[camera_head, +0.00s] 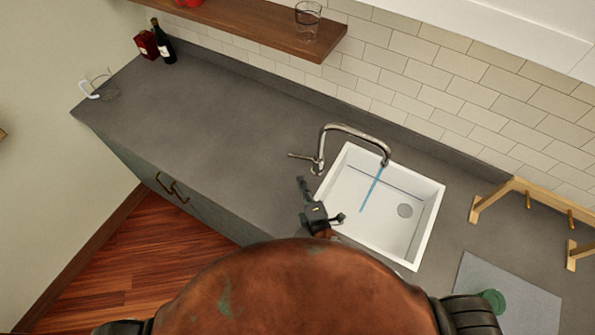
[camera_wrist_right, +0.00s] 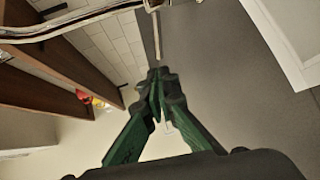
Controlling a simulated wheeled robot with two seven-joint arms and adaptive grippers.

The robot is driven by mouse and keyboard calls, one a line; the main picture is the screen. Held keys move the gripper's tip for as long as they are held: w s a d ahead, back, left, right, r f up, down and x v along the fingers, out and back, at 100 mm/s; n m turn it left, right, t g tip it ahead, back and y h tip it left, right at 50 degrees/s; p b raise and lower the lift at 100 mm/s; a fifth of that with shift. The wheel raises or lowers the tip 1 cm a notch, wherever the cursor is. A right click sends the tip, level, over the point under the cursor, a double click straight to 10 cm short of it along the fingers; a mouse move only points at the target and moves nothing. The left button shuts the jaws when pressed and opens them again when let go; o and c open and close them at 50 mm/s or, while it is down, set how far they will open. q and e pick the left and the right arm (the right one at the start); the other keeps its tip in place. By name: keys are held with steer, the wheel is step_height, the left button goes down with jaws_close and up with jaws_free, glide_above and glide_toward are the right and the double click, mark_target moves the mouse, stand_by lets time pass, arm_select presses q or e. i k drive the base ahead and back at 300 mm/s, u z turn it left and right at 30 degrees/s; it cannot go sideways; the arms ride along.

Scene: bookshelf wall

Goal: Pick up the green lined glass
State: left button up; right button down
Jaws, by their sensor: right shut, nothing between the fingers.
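A clear glass (camera_head: 307,18) stands upright near the right end of the wooden shelf; I cannot make out green lines on it at this size. A small green object (camera_head: 493,300) is at the grey mat at the lower right, and I cannot tell whether it is a glass. My right gripper (camera_head: 321,204) is over the counter's front part, at the left edge of the sink, apart from both. In the right wrist view its green fingers (camera_wrist_right: 158,78) are shut with nothing held. My left gripper is not in view.
A white sink (camera_head: 424,222) with a curved metal faucet (camera_head: 352,128) lies beside my right gripper. A wooden rack (camera_head: 520,186) stands at the right. The counter (camera_head: 215,120) between is clear.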

mark_target(497, 300)
steer(key=k, duration=1)
